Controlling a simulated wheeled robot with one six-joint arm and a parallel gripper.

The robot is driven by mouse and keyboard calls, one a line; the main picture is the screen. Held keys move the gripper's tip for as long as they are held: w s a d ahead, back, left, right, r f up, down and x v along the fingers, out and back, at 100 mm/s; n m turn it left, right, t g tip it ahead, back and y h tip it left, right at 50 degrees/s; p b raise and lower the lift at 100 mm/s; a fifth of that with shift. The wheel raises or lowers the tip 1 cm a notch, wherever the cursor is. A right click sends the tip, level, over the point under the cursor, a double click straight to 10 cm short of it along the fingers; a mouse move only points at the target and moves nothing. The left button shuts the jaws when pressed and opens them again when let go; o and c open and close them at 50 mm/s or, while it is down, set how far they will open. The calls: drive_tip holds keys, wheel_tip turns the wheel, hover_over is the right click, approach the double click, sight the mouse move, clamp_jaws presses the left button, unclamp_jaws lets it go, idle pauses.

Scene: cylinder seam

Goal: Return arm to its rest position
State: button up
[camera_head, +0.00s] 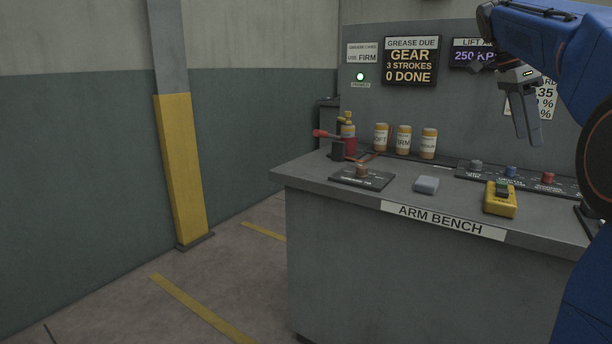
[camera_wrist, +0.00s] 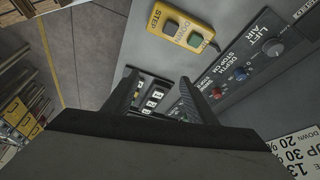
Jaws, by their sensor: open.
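My gripper (camera_head: 527,122) hangs from my blue arm at the upper right of the head view, above the back of the arm bench (camera_head: 300,176). Its fingers point down. In the wrist view the two dark fingers (camera_wrist: 160,92) stand apart with nothing held between them. Below them lie the grey bench top and a dark panel with white number tiles (camera_wrist: 152,99). The gripper is clear of the bench and touches nothing that I can see.
A yellow pendant (camera_head: 500,198) lies on the bench near a grey block (camera_head: 427,185). Several orange-capped jars, including one (camera_head: 404,140), and a red-handled grease pump (camera_head: 338,145) stand at the back left. A knob panel (camera_head: 520,174) runs along the back. A yellow post (camera_head: 181,168) stands left.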

drive_tip(key=s+a+f+n+t+y, duration=0.1)
drive_tip(key=s+a+f+n+t, duration=0.1)
drive_tip(key=s+a+f+n, duration=0.5)
drive_tip(key=s+a+f+n+t+y, duration=0.1)
drive_tip(key=s+a+f+n+t, duration=0.1)
drive_tip(key=s+a+f+n, duration=0.5)
drive_tip(key=s+a+f+n+t+y, duration=0.2)
drive_tip(key=s+a+f+n, duration=0.5)
drive_tip(key=s+f, duration=0.6)
wheel_tip(320, 180, down, 8)
drive_tip(key=shift+s+a, duration=0.25)
drive_tip(key=shift+s, duration=0.1)
idle(2.2)
